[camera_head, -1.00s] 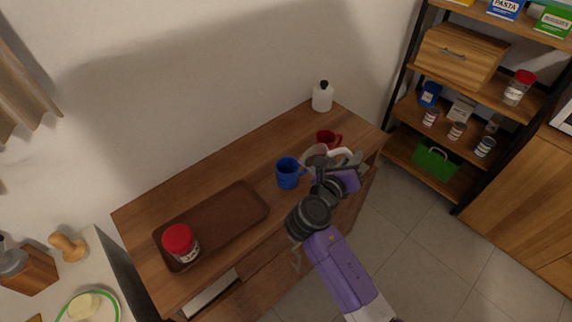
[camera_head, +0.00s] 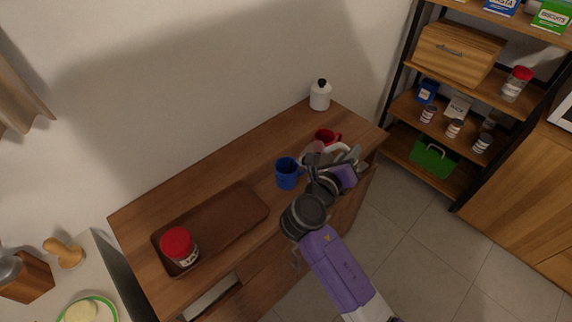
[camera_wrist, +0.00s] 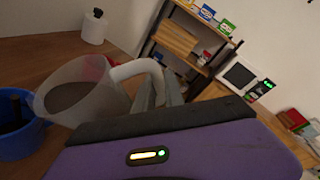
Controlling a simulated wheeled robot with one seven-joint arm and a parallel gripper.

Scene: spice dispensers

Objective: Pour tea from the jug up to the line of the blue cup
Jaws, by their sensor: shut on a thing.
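The blue cup (camera_head: 287,174) stands upright on the wooden cabinet top, left of my gripper. It also shows at the left edge of the wrist view (camera_wrist: 22,146), partly cut off; its inside is dark and I cannot tell the tea level or see the line clearly. My gripper (camera_head: 346,160) is shut on the white handle (camera_wrist: 142,70) of the translucent jug (camera_wrist: 92,108). The jug's rim side is close to the cup's rim in the wrist view; a brownish-grey surface shows inside. I see no clear stream. In the head view the jug (camera_head: 313,153) is partly hidden by my gripper.
A red mug (camera_head: 326,136) stands just behind the jug. A white bottle with a black cap (camera_head: 320,97) is at the back corner. A brown tray (camera_head: 215,219) with a red-lidded jar (camera_head: 179,246) lies to the left. The cabinet top behind the cup is clear.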

